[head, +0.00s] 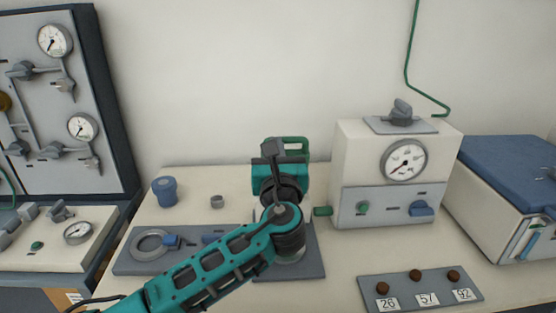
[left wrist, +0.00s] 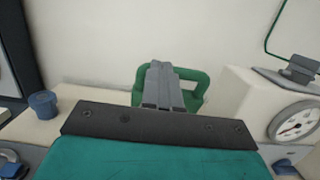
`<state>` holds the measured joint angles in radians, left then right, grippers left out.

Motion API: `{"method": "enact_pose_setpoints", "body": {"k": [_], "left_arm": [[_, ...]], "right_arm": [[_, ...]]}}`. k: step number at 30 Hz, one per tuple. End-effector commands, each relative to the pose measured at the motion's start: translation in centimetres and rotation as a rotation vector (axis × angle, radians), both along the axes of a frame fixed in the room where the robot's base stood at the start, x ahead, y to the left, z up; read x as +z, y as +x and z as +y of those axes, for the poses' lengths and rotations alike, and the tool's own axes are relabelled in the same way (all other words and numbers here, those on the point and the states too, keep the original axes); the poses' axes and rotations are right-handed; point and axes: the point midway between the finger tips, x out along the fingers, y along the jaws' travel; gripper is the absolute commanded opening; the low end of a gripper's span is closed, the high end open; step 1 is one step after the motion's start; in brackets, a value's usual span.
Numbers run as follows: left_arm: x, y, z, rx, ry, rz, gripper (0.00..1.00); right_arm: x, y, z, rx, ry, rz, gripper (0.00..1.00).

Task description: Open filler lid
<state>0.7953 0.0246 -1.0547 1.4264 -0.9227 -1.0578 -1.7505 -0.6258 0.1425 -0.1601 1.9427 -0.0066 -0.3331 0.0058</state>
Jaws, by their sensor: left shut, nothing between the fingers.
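My left gripper (head: 273,150) is shut and empty, in front of a green loop handle (head: 297,143). In the left wrist view its closed grey fingers (left wrist: 163,85) overlap the middle of the green handle (left wrist: 202,82); I cannot tell whether they touch it. The body under the handle is mostly hidden by my arm and stands on a grey base plate (head: 315,262). No part is clearly marked as the filler lid. A grey plate with a dark knob (head: 402,112) lies on top of the cream gauge box (head: 350,155). My right gripper is not in view.
A blue-lidded box (head: 510,170) stands at the right. A blue cap (head: 165,190) and small grey ring (head: 217,201) sit at the left rear. A numbered knob panel (head: 420,292) is in front. A gauge panel (head: 60,110) stands at the far left.

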Motion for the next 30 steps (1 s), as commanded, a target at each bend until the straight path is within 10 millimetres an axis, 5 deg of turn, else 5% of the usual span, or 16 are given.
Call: {"method": "enact_pose_setpoints", "body": {"k": [12,30], "left_arm": [[1.5,4.2,0.0,0.0,0.001,-0.001,0.0],[1.6,5.0,0.0,-0.001,0.0,-0.001,0.0]], "right_arm": [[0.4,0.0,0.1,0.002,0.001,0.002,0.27],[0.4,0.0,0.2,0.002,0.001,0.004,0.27]]}}
